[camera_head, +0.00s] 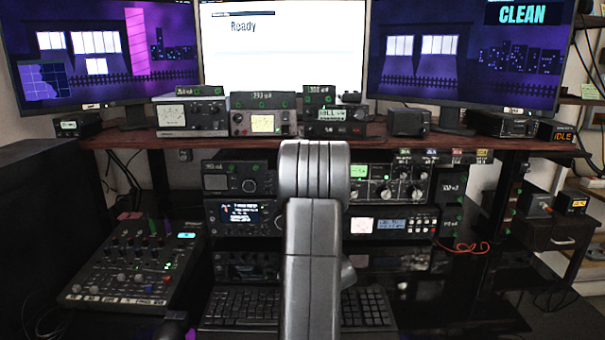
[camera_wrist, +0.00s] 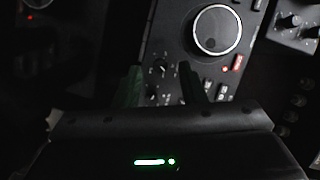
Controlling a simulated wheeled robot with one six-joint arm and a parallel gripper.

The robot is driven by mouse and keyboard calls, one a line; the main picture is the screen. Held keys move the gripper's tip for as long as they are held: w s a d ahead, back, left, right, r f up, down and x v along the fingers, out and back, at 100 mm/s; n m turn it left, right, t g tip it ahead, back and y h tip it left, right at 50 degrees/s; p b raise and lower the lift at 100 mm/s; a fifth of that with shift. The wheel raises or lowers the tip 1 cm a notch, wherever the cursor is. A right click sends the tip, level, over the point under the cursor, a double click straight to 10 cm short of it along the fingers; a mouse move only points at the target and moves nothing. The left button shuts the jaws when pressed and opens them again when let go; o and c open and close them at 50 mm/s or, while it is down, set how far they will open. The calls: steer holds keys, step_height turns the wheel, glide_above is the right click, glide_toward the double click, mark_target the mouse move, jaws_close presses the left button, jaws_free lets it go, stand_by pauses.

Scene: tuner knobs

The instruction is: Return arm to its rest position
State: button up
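My arm (camera_head: 312,230) stands upright in the middle of the head view and hides my gripper there. In the wrist view my gripper (camera_wrist: 160,80) shows two dark fingers with a gap between them, so it is open, and nothing shows between the tips except the panel behind. Beyond the fingers is a dark radio panel (camera_wrist: 180,45) with a large silver-rimmed knob (camera_wrist: 218,30), small knobs and a red light. I cannot tell whether the fingers touch the panel.
A wooden shelf (camera_head: 130,139) carries several radios under three monitors. More radios, including a unit with several dials (camera_head: 388,185), sit below it. A mixer (camera_head: 125,265) is at the left and a keyboard (camera_head: 240,308) at the front. Red wire (camera_head: 465,247) lies at the right.

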steer(key=shift+w+a+f, duration=0.1)
steer(key=shift+w+a, duration=0.15)
steer(key=shift+w, duration=0.35)
steer(key=shift+s, duration=0.1)
